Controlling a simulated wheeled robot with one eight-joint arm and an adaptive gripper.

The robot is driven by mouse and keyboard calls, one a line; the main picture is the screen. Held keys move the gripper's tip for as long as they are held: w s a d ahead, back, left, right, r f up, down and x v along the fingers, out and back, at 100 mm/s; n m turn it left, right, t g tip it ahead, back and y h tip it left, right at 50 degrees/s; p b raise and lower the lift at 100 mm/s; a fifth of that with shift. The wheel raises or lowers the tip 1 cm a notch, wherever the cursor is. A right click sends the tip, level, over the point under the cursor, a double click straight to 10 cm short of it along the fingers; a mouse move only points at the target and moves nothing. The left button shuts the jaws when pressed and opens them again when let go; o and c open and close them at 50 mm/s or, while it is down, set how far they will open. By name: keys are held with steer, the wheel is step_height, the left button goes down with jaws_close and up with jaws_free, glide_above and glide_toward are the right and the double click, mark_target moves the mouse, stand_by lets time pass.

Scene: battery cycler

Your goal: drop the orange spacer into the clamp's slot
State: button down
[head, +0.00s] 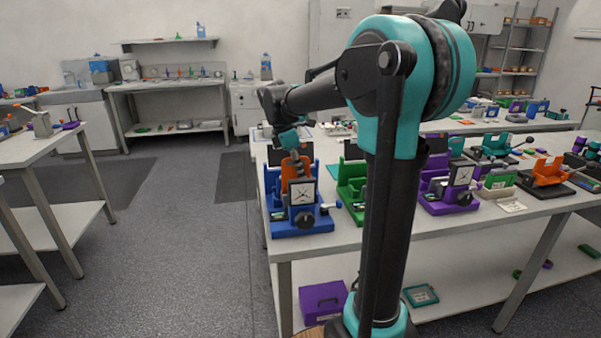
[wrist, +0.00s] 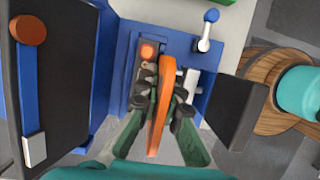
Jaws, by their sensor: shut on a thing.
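The orange spacer (wrist: 160,112) is a thin upright plate held between the dark fingers of my gripper (wrist: 161,95) in the wrist view. In the head view the orange spacer (head: 297,171) shows partly behind a dial gauge, below my gripper (head: 299,158). The blue clamp (head: 290,228) stands at the near left corner of the table, and its blue base (wrist: 122,60) shows beneath the fingers in the wrist view.
The clamp has a dial gauge (head: 302,191), a black knob (head: 304,220) and a white-and-blue lever (wrist: 206,34). A dark panel (wrist: 232,110) stands right of the fingers. A green fixture (head: 352,185) and a purple fixture (head: 440,200) stand further right on the table.

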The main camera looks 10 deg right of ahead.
steer(key=c, duration=1.6)
jaws_free()
steer(key=shift+f, duration=0.15)
steer(key=v, duration=1.2)
